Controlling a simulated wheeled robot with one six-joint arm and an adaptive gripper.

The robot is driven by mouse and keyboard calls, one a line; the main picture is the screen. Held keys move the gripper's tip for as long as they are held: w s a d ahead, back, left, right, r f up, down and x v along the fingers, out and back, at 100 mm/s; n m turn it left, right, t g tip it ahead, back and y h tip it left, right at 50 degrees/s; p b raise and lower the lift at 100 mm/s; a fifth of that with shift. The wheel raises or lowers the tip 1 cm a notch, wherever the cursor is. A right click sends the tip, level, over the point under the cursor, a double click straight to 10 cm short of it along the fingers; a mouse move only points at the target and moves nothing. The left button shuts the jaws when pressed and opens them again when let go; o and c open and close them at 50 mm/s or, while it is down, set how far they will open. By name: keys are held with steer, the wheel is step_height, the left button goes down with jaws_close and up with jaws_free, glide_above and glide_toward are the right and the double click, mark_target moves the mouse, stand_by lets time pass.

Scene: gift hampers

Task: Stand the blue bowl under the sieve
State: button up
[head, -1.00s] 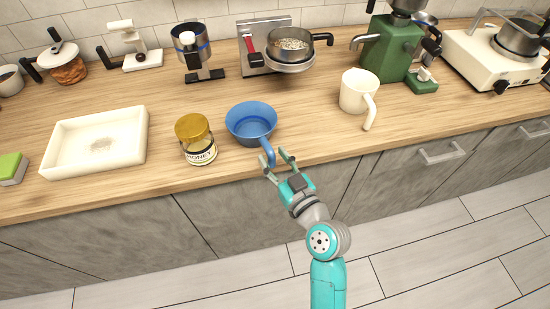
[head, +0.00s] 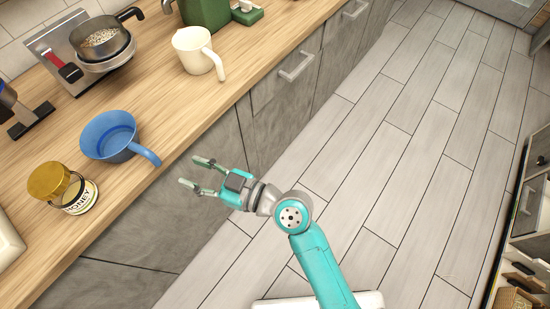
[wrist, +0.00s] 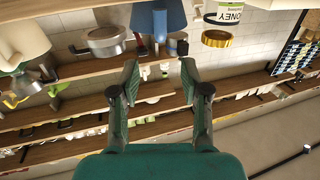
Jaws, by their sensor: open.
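The blue bowl (head: 106,130) stands upright near the counter's front edge, its handle pointing right over the edge. What looks like the sieve (head: 102,42), a round metal pan with a black handle and pale grains in it, sits raised on a metal stand (head: 66,52) at the back. My gripper (head: 196,173) is open and empty, in front of the counter, right of the bowl's handle and apart from it. In the wrist view my open fingers (wrist: 160,68) have nothing between them; the blue bowl (wrist: 160,18) shows upside down at the top.
A honey jar (head: 77,195) with a gold lid stands close left of the bowl. A cream mug (head: 190,52) and a green machine (head: 205,10) stand to the right. Bare counter (head: 150,95) lies between bowl and mug. The floor (head: 370,150) on the right is clear.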

steer(key=s+d+f+m+t+h, duration=0.35)
steer(key=d+f+m+h, duration=0.2)
steer(key=d, duration=0.55)
steer(key=s+d+f+m+t+h, duration=0.2)
steer(key=s+d+f+m+h, duration=0.2)
steer(key=d+f, duration=0.45)
steer(key=s+d+r+m+t+h, duration=0.1)
steer(key=s+d+r+h, duration=0.2)
steer(key=s+d, duration=0.4)
steer(key=s+d+r+m+h, duration=0.2)
steer(key=s+d+r+h, duration=0.2)
steer(key=s+d, duration=0.3)
steer(key=s, duration=0.4)
steer(key=shift+s+r+t, duration=0.15)
steer(key=shift+r+t, duration=0.1)
steer(key=shift+t, duration=0.1)
steer(key=shift+o, duration=1)
steer(key=shift+s+r+m, duration=0.15)
steer(key=shift+s+m, duration=0.05)
steer(key=shift+m, duration=0.05)
steer(key=shift+w, duration=0.1)
